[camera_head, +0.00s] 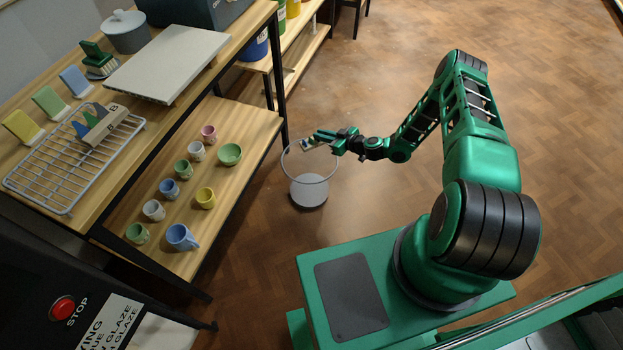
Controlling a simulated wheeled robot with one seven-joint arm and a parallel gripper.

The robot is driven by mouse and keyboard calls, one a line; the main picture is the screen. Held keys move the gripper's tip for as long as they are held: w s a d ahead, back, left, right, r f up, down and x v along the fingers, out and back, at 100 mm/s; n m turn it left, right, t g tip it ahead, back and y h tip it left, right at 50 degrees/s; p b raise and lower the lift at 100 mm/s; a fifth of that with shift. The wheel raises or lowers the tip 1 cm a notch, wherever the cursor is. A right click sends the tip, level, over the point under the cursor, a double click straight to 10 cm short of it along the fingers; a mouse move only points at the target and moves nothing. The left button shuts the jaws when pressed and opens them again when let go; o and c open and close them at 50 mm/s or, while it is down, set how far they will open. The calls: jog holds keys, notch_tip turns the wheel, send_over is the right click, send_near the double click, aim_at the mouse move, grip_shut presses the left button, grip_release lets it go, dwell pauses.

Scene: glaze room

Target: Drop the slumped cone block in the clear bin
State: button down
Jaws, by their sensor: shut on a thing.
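My gripper (319,138) is over the far part of the rim of the clear bin (309,191), which stands on the floor. It is shut on a small pale block (306,144), seen at the fingertips and mostly hidden by them. I cannot make out cones on this block or tell whether it is the slumped cone block. Another cone block (104,124), pale, marked B and carrying blue and green cones, sits on the wire rack (62,181) on the table. The bin looks empty, with a grey bottom.
The wooden table (190,100) at left carries a white slab (168,62), test tiles, a brush (99,60) and a lidded pot (127,32). Several cups and a green bowl (229,154) stand on its lower shelf, close left of the bin. Open floor lies right of the bin.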

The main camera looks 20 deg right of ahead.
aim_at(323, 144)
jog(key=shift+f, duration=2.75)
jog(key=c, duration=1.7)
grip_release()
jog(key=v, duration=1)
jog(key=shift+s+d+r, duration=0.1)
jog(key=shift+s+d, duration=0.15)
